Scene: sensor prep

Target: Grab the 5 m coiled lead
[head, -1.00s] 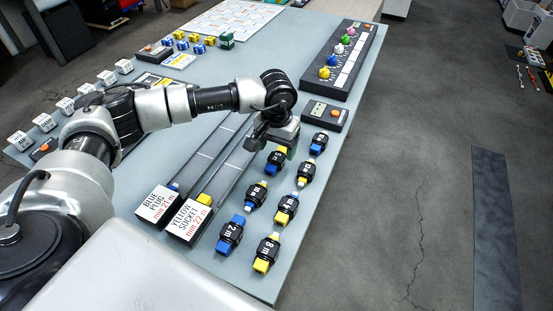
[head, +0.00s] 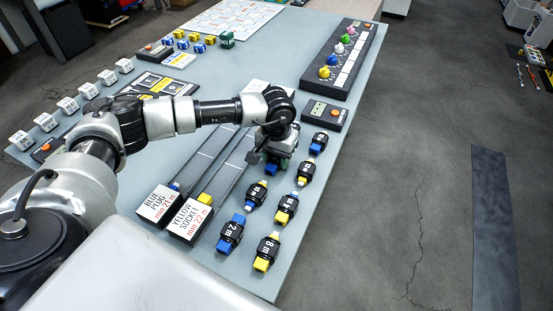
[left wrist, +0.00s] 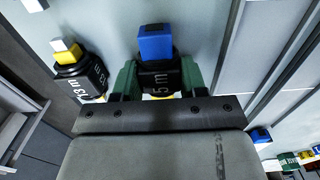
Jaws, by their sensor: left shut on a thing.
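The 5 m coiled lead (left wrist: 160,78) is a black body with a blue plug end, seen in the left wrist view between the green fingertips. My left gripper (left wrist: 160,82) is shut on its body. In the head view my left gripper (head: 276,154) covers most of this lead; only its blue end (head: 271,169) shows clearly below the jaws. I cannot tell whether the lead still touches the table. My right gripper is not in view.
Other leads lie close by, among them the 2 m lead (head: 231,231) and the 8 m lead (head: 267,252). Left of them are two long trays, labelled blue plug (head: 158,205) and yellow socket (head: 189,220).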

